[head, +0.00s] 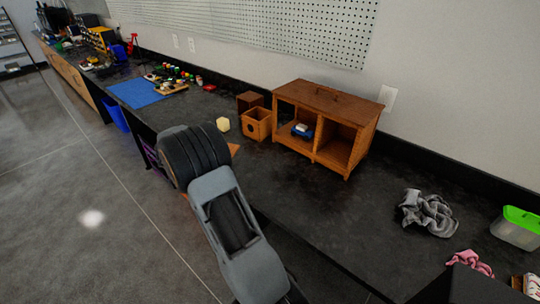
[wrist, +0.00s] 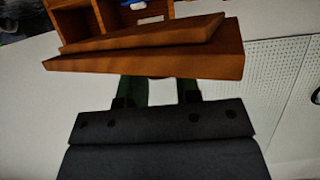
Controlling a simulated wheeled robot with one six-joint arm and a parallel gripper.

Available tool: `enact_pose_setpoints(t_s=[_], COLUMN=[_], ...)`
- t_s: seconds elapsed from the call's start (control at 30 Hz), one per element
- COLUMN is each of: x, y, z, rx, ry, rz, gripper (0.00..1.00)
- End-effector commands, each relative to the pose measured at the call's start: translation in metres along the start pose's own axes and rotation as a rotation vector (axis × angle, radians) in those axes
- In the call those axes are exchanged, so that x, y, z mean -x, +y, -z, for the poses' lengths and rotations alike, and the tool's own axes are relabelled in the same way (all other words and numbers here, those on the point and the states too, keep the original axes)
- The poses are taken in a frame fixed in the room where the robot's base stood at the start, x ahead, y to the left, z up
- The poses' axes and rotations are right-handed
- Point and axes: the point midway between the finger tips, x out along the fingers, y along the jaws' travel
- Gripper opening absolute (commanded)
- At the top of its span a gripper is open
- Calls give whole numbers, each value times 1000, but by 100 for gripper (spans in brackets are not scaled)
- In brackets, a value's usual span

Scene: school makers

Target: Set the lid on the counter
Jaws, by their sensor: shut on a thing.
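My gripper (wrist: 158,88) is shut on a flat wooden lid (wrist: 150,62), which spans the wrist view just past the dark green fingers. The lid has a thinner stepped layer on one face. In the head view my arm hides the gripper and most of the lid; an orange-brown corner (head: 234,149) shows beside the arm, near the counter's front edge. Whether the lid touches the counter cannot be told. The dark counter (head: 330,210) runs along the wall.
A wooden cubby (head: 325,110) holds a blue and white item (head: 302,130). Small wooden boxes (head: 257,124) and a pale yellow block (head: 223,124) stand left of it. A grey cloth (head: 428,212) and a green-lidded container (head: 517,228) lie right. The counter before the cubby is clear.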

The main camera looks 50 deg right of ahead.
Motion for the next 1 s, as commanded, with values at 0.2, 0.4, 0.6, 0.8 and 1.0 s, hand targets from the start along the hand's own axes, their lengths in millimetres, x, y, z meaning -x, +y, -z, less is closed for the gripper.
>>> enact_pose_setpoints(t_s=[0.2, 0.4, 0.6, 0.8, 1.0], x=[-45, -90, -119, -131, -144], y=[29, 55, 68, 72, 79], z=[1, -10, -29, -38, -49], rx=[-6, -3, -5, -9, -4], ry=[-1, -1, 0, 1, -2], rz=[-27, -24, -20, -18, -19], gripper=[2, 2, 2, 2, 2])
